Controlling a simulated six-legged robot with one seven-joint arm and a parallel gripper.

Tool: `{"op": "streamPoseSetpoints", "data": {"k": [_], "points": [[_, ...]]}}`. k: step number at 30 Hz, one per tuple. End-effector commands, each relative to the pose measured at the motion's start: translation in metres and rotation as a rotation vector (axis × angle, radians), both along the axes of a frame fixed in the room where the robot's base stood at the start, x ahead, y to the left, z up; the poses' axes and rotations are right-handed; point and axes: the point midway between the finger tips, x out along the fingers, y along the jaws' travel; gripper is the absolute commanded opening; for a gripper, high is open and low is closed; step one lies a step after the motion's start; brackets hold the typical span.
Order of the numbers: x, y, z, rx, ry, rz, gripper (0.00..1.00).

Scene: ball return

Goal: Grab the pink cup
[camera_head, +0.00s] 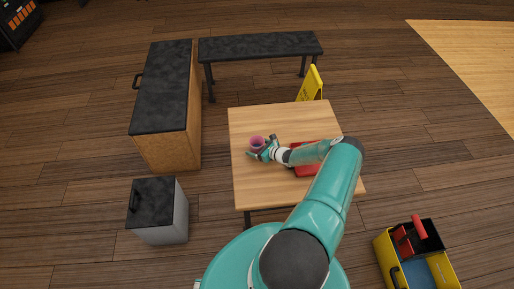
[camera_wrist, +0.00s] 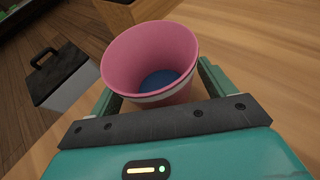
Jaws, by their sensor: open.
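The pink cup (camera_head: 257,142) stands upright on the wooden table (camera_head: 250,185), towards its left side. My gripper (camera_head: 262,150) is at the cup from the right and front. In the wrist view my gripper (camera_wrist: 155,85) is open, with one finger on each side of the cup's lower part. I cannot tell whether the fingers touch it. The fingertips are partly hidden by the cup.
A red object (camera_head: 308,170) lies on the table, partly under my arm. A yellow floor sign (camera_head: 311,84) stands behind the table. A dark-topped cabinet (camera_head: 165,90) and a dark bench (camera_head: 260,46) are beyond it. A grey box (camera_head: 160,210) and a yellow toolbox (camera_head: 418,262) stand on the floor.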

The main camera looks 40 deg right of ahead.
Motion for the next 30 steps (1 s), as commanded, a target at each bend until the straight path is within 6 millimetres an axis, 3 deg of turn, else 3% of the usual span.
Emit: {"op": "streamPoseSetpoints", "data": {"k": [2, 9, 23, 30], "points": [[0.000, 0.000, 0.000, 0.000, 0.000, 0.000, 0.82], [0.000, 0.000, 0.000, 0.000, 0.000, 0.000, 0.35], [0.000, -0.001, 0.004, -0.001, -0.001, 0.000, 0.34], [0.000, -0.001, 0.017, -0.001, -0.002, -0.001, 0.34]]}}
